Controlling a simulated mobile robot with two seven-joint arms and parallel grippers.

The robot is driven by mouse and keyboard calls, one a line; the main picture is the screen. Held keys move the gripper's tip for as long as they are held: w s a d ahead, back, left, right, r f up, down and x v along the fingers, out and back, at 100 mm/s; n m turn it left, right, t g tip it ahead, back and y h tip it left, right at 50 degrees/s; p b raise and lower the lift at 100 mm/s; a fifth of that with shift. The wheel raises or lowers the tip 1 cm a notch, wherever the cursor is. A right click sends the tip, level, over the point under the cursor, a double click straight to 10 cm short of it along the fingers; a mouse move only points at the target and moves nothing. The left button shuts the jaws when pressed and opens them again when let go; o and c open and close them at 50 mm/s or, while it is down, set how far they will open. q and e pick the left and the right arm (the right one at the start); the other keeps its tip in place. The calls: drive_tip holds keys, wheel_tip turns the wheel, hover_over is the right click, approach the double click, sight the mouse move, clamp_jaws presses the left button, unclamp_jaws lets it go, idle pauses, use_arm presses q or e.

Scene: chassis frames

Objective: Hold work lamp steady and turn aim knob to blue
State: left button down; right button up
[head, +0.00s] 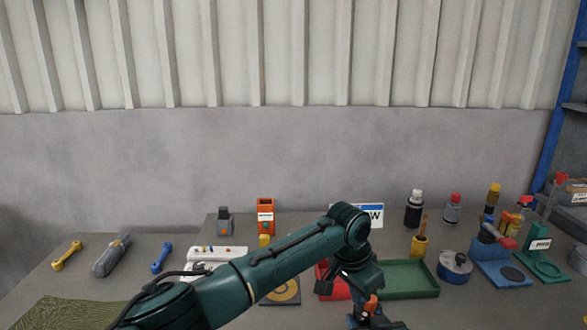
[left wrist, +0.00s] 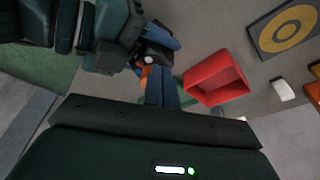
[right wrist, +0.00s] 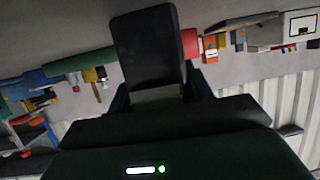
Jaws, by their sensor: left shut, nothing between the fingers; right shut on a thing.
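My left arm crosses the head view, and its gripper hangs low beside the red bin. In the left wrist view the left gripper (left wrist: 162,92) has its blue fingers shut and empty, close to a small orange part (left wrist: 146,72). This orange part also shows low in the head view (head: 371,302) and seems to belong to the work lamp. My right gripper (left wrist: 150,52) is shut around it, mostly hidden in the head view. In the right wrist view a large dark block (right wrist: 150,45) covers the fingertips; I cannot tell whether it is the lamp. No blue aim mark is readable.
A red bin (left wrist: 215,82) stands close beside the left fingers. A green tray (head: 408,278) lies just right of the grippers. Bottles, a round dark pot (head: 455,266) and blue and green stands crowd the right. Wrenches lie at the left.

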use_arm(q)
drive_tip(key=shift+d, duration=0.15)
drive_tip(key=shift+s+d, duration=0.1)
drive_tip(key=shift+s, duration=0.05)
drive_tip(key=shift+s+d, duration=0.2)
drive_tip(key=shift+s, duration=0.2)
drive_tip(key=shift+s+d, duration=0.3)
drive_tip(key=shift+s, duration=0.05)
drive_tip(key=shift+d, duration=0.2)
idle(0.5)
drive_tip(key=shift+s, duration=0.15)
drive_tip(key=v, duration=0.6)
drive_tip(key=shift+w+d, duration=0.2)
drive_tip(key=shift+w, duration=0.05)
